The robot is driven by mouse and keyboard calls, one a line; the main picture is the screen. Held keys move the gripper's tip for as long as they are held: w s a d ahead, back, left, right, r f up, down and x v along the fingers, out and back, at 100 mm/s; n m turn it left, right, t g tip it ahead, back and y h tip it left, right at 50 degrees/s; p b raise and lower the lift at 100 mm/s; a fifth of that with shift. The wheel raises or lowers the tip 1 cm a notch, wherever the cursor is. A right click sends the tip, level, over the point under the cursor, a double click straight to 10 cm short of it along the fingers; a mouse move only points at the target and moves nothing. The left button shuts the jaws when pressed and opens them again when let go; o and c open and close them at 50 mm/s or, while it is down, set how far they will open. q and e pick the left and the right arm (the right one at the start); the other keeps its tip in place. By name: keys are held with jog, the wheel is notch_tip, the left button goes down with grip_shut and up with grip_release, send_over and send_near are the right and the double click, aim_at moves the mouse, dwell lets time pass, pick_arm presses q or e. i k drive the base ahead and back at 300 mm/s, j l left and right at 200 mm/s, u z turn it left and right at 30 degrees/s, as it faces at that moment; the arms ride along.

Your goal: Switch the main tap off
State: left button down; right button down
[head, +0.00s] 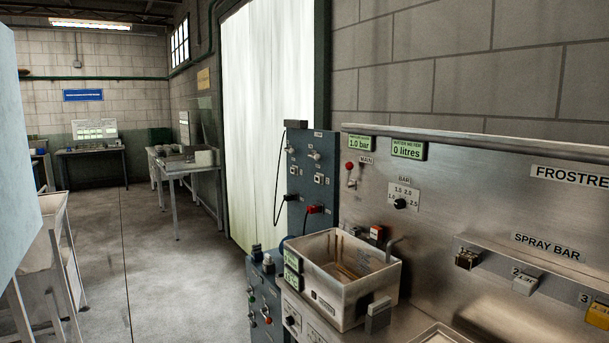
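The main tap (351,175) is a small lever with a red knob on the steel back panel, beside the label MAIN (366,160). The red knob is at the top and the metal part hangs below it. It is too small to tell the lever's exact position. A green display (361,143) to its upper right reads 1.0 bar. The water meter display (408,149) reads 0 litres. Neither of my grippers shows in the head view.
Below the tap, a steel basin (335,310) stands on the bench. A dial marked BAR (401,203) is right of the tap. A blue-grey control panel (312,170) stands left of it. Open concrete floor (170,270) lies left. Side tables (185,165) stand further back.

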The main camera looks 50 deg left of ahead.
aim_at(349, 166)
jog(key=u, duration=1.3)
jog(key=i+j+u, duration=0.2)
jog(key=j, duration=0.45)
jog(key=i+j+u, duration=0.25)
jog(key=i+j, duration=0.2)
jog(key=i+j+u, duration=0.2)
jog(key=i+j, duration=0.25)
jog(key=j, duration=0.15)
